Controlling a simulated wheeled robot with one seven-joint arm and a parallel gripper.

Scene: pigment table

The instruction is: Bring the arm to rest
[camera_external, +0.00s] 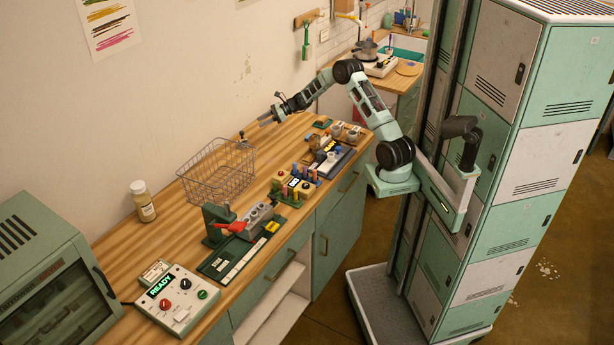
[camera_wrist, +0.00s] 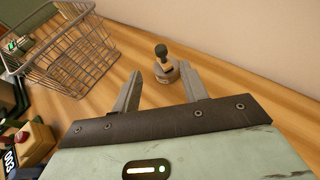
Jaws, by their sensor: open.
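My gripper (camera_external: 266,122) is stretched out over the back of the wooden counter, near the wall. In the wrist view its two fingers (camera_wrist: 161,72) stand apart with nothing held between them. A small object with a round dark knob on a grey base (camera_wrist: 166,70) stands upright on the counter past the fingertips. The knobbed object also shows in the external view (camera_external: 242,140), just left of the gripper and apart from it. My arm rises from its mount by the lockers and bends down toward the counter.
A wire basket (camera_external: 217,172) stands left of the gripper. Along the counter's front are a peg rack (camera_external: 294,187), a green press with a red handle (camera_external: 218,222) and a control box reading READY (camera_external: 178,300). A jar (camera_external: 143,201) stands by the wall. Bare wood lies behind the basket.

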